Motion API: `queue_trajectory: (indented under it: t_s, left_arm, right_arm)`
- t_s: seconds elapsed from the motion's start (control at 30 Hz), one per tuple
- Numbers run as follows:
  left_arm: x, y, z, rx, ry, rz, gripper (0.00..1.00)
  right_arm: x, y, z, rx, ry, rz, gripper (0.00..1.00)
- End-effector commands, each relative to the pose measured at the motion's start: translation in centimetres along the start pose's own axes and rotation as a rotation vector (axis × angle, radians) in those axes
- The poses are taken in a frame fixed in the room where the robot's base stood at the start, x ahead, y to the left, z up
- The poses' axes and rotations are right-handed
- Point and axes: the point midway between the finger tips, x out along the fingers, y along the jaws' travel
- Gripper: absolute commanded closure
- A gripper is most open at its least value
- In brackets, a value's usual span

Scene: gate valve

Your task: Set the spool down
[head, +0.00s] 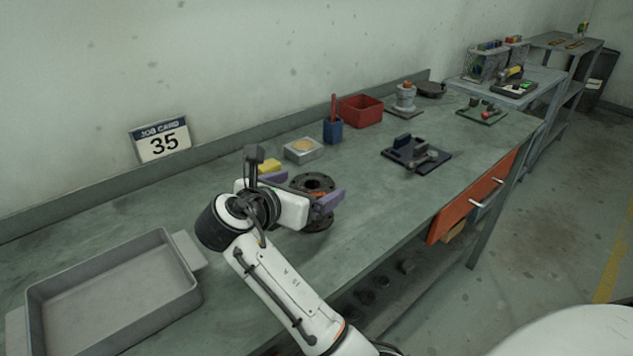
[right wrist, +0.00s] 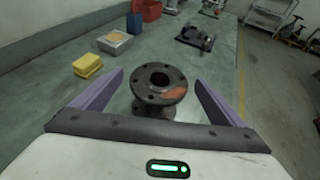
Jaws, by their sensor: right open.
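The spool (head: 314,182) is a dark flanged pipe piece with an orange mark on its top flange. It stands upright on the workbench (head: 390,210). In the right wrist view the spool (right wrist: 159,85) sits between the two purple fingers, with gaps visible on both sides. My right gripper (head: 305,193) is open around the spool and does not appear to touch it. Its near finger and body hide part of the spool in the head view. My left gripper is in neither view.
A yellow block (head: 269,166) and a grey box with a tan top (head: 304,149) stand behind the spool. A blue holder (head: 332,131), red bin (head: 360,110) and dark fixture plate (head: 416,155) are farther along. A grey tray (head: 112,295) is at the left. Bench right of the spool is clear.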

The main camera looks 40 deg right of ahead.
Motion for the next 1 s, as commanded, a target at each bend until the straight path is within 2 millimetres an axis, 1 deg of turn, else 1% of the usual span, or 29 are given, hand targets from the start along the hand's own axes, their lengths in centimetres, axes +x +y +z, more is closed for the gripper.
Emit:
queue_trajectory:
  t_s: [0.03,0.1,0.2,0.33,0.5,1.0]
  left_arm:
    - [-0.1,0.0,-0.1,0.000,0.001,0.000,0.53]
    - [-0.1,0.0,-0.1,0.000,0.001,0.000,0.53]
    - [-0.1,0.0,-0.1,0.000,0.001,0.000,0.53]
    - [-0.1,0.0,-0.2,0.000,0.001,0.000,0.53]
    - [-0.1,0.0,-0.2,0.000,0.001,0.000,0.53]
    - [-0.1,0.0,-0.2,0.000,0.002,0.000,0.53]
  right_arm:
    - [-1.2,0.1,0.0,-0.001,0.001,0.003,0.07]
    - [-2.5,0.1,0.0,-0.001,0.001,0.003,0.07]
    - [-4.0,0.1,0.0,-0.001,0.000,0.002,0.07]
    - [-5.2,0.0,0.0,-0.001,0.001,0.001,0.07]
    - [-5.6,0.0,0.0,-0.001,-0.001,-0.001,0.07]
    - [-5.6,0.0,0.0,-0.001,-0.001,-0.001,0.07]
